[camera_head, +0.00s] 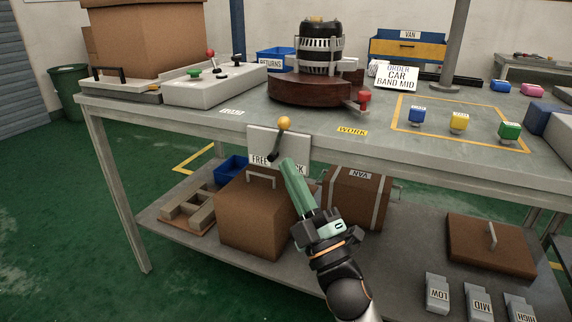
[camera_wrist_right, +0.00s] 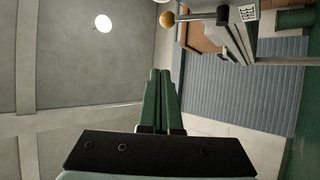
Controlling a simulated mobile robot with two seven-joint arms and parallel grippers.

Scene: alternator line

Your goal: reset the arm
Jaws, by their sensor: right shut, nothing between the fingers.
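My right gripper (camera_head: 289,168) reaches up from the bottom middle in the head view. Its green fingers are shut with nothing between them. The fingertips are just below the front edge of the workbench (camera_head: 215,116), close to a lever with a yellow ball knob (camera_head: 284,123) on a white plate (camera_head: 263,140). I cannot tell whether they touch the lever. In the right wrist view the green fingers (camera_wrist_right: 161,75) lie side by side, and the yellow knob (camera_wrist_right: 167,19) shows beyond their tips. My left gripper is not in view.
An alternator (camera_head: 320,50) sits on a dark round base on the bench. A grey control box (camera_head: 215,85) stands to its left. Blue, yellow (camera_head: 459,121) and green blocks lie at the right. The lower shelf holds a brown box (camera_head: 255,215) and a brown VAN case (camera_head: 350,198).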

